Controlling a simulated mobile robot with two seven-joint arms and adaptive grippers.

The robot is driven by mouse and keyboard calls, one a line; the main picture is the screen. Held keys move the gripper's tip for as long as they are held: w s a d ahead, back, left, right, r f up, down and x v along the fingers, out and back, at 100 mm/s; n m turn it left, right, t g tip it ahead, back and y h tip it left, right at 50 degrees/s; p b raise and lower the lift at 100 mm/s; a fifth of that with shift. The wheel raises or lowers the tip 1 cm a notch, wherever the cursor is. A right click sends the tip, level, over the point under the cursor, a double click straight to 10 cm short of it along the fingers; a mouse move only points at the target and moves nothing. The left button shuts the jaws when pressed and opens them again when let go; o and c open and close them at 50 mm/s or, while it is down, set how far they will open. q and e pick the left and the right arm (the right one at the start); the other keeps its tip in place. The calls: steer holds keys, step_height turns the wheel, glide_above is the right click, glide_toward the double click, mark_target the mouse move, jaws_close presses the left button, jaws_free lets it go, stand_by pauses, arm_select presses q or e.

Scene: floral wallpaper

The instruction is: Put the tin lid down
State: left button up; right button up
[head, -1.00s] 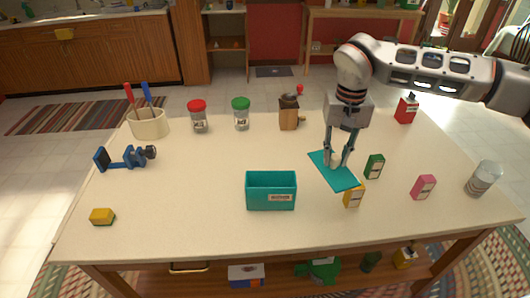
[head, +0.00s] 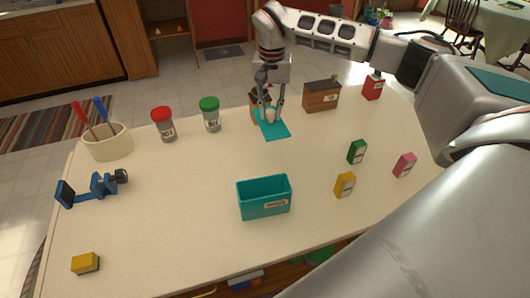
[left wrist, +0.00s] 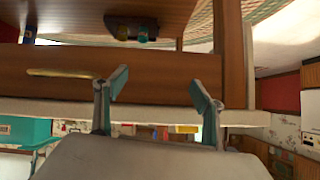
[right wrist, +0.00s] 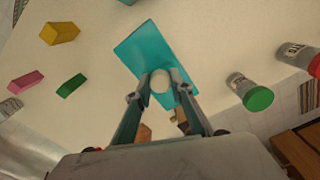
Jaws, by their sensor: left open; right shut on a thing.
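The tin lid is a flat teal plate (head: 274,132) with a pale round knob. My right gripper (head: 270,112) is shut on the knob, and the plate is roughly level at the back middle of the table. I cannot tell whether it touches the tabletop. In the right wrist view, the lid (right wrist: 150,50) spreads beyond the fingertips (right wrist: 161,82). The open teal tin (head: 264,208) stands nearer the front, apart from the lid. My left gripper (left wrist: 160,92) is open and empty, facing the table's wooden side.
A brown grinder is partly hidden behind my right gripper. A wooden box (head: 321,97) stands to its right, and green-lidded (head: 211,115) and red-lidded (head: 164,125) jars to its left. Green (head: 357,152), yellow (head: 345,185) and pink (head: 404,165) boxes stand right. The table between lid and tin is clear.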

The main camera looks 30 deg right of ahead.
mark_target(271, 122)
step_height(271, 122, down, 17)
steer(key=shift+f+p, duration=0.1)
steer(key=shift+p, duration=0.2)
steer(key=shift+f, duration=0.15)
steer(key=o, duration=0.9)
step_height(271, 122, up, 12)
steer(key=shift+f+b, duration=0.2)
steer(key=shift+b, duration=0.2)
steer(key=shift+r, duration=0.4)
